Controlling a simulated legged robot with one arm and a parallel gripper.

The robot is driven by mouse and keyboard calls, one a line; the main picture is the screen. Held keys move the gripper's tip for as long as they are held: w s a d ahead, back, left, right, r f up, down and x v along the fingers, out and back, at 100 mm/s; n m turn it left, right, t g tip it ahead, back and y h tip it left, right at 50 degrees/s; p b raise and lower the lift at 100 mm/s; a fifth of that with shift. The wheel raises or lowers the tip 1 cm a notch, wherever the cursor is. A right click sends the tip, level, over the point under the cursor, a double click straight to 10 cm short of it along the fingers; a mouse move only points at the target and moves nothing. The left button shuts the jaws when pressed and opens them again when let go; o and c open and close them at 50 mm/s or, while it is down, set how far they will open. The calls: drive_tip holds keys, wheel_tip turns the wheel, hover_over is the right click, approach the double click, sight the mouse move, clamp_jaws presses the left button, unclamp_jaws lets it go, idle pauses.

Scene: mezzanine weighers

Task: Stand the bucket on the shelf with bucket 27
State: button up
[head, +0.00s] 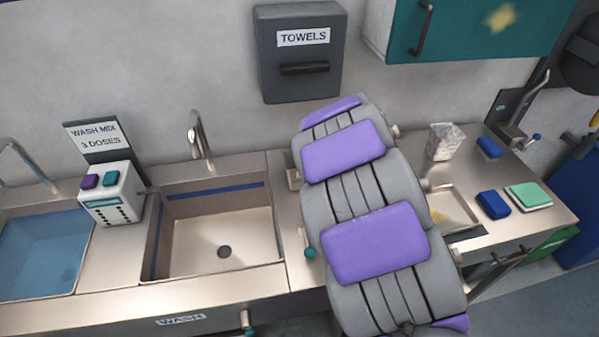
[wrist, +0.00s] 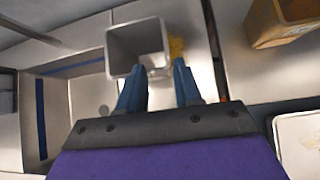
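In the wrist view my gripper (wrist: 160,72) has two blue fingers spread apart, with nothing seen between them. An open, square grey container (wrist: 137,42) lies just beyond the fingertips, and the left finger overlaps its lower edge. In the head view a pale, speckled square container (head: 445,142) stands on the steel counter right of my arm. I cannot tell whether it is the same container. My gripper is out of sight in the head view. No number 27 and no shelf with buckets can be made out.
A basin (head: 222,240) and a blue-filled basin (head: 40,255) lie left. A dispenser box (head: 110,195) stands between them. Blue sponges (head: 493,204) and a green-and-white pad (head: 528,196) lie right. A towel box (head: 301,50) and teal cabinet (head: 475,30) hang above. A yellow-brown box (wrist: 282,22) shows upper right.

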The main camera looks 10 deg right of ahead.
drive_tip(key=b+x, duration=0.1)
drive_tip(key=x, duration=0.4)
drive_tip(key=shift+w+f, duration=0.1)
drive_tip(key=shift+w, duration=0.1)
drive_tip(key=shift+d+b+x, duration=0.25)
drive_tip(key=shift+b+x, duration=0.1)
drive_tip(key=shift+x, duration=0.9)
drive_tip(key=shift+d+b+x, duration=0.2)
drive_tip(key=shift+b+x, duration=0.15)
drive_tip(key=shift+x, duration=0.95)
drive_tip(key=shift+f, duration=0.1)
clamp_jaws()
